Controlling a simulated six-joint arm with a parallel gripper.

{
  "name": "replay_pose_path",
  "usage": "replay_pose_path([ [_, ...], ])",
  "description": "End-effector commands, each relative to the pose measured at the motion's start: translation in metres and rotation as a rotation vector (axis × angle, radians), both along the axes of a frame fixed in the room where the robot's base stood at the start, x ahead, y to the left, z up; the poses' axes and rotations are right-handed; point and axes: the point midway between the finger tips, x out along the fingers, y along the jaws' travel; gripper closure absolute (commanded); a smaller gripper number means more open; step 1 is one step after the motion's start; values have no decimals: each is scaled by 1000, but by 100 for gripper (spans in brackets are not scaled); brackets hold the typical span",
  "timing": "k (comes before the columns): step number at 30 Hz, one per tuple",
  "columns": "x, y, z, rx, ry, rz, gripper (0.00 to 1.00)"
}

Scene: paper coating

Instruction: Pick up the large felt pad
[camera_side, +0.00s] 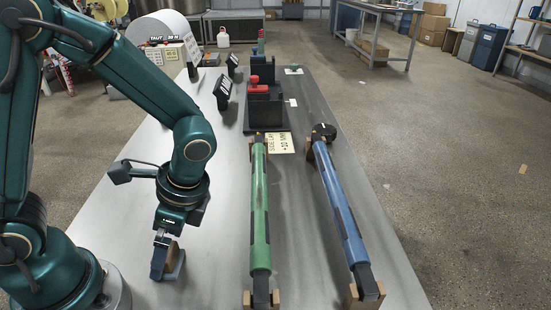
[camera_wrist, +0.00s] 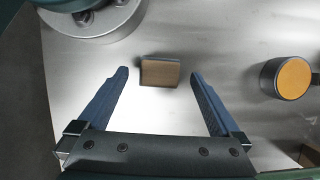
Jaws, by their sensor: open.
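A small brown block with a dark lower edge (camera_wrist: 160,72) lies on the grey metal table; it looks like the felt pad, though I cannot be sure of its material. In the wrist view it sits between the tips of my gripper (camera_wrist: 159,76), with a clear gap on each side. The two blue fingers are spread and hold nothing. In the side view my gripper (camera_side: 166,262) is low over the table at the near left, and its fingers partly hide the block (camera_side: 176,264).
A dark round piece with an orange top (camera_wrist: 290,78) stands right of the fingers in the wrist view. A green roller (camera_side: 260,215) and a blue roller (camera_side: 340,215) lie on wooden rests to the right. Dark stands (camera_side: 266,112) are farther back.

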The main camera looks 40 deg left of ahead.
Motion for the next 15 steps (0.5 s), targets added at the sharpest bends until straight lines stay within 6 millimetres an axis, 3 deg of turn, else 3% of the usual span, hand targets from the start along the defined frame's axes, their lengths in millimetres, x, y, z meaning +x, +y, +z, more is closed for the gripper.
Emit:
replay_pose_path([
  [6,-7,7,-21,1,3,3,0],
  [15,-7,8,-26,-1,-2,1,0],
])
